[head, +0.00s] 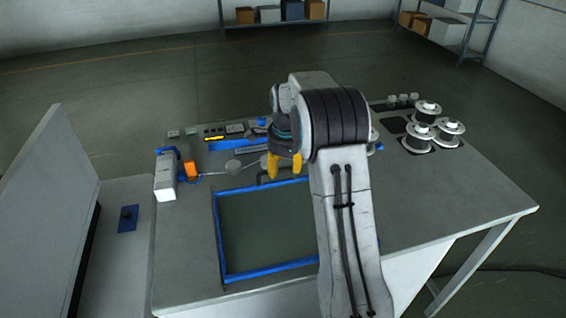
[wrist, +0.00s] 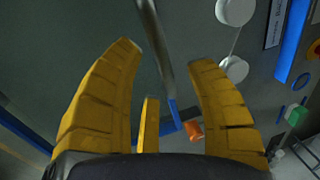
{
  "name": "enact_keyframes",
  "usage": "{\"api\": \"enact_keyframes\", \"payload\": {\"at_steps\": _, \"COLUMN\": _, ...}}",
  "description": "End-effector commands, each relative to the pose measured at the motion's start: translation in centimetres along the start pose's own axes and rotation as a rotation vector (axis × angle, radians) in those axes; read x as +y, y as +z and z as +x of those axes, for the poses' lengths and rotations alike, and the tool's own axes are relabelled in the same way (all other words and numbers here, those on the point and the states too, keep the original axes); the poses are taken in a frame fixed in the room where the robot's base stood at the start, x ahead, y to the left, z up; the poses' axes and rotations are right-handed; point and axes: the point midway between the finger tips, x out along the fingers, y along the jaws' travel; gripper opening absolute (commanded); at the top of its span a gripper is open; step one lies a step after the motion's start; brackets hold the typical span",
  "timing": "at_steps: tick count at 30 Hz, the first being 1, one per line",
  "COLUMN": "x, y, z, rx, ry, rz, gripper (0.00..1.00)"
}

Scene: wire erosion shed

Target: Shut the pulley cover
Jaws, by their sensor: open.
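A clear or dark panel with a blue frame, which I take for the pulley cover (head: 218,248), lies on the grey bench in the head view. A dark handle bar (head: 262,178) shows at its far edge. My gripper (head: 284,168), with yellow fingers, is open above that edge. In the wrist view a grey bar (wrist: 153,45), apparently this handle, runs between the open fingers (wrist: 165,55); I cannot tell whether they touch it. Pale round pulleys (head: 233,167) lie beyond the frame; they also show in the wrist view (wrist: 235,68). My arm hides the frame's right side.
A white unit (head: 165,180) and an orange block (head: 191,169) stand left of the pulleys. Wire spools (head: 418,140) stand at the right back. A large upright panel (head: 48,195) rises at the left. The bench's right front is clear.

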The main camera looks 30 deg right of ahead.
Motion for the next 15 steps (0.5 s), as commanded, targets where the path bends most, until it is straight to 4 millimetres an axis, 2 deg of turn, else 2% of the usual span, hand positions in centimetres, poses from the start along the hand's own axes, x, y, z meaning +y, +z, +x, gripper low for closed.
{"api": "enact_keyframes", "payload": {"at_steps": 7, "x": 0.1, "y": 0.0, "z": 1.1, "rx": 0.000, "ry": 0.002, "rz": -0.001, "gripper": 0.50}}
{"api": "enact_keyframes", "payload": {"at_steps": 15, "x": 0.1, "y": 0.0, "z": 1.4, "rx": 0.000, "ry": 0.000, "rz": -0.001, "gripper": 0.50}}
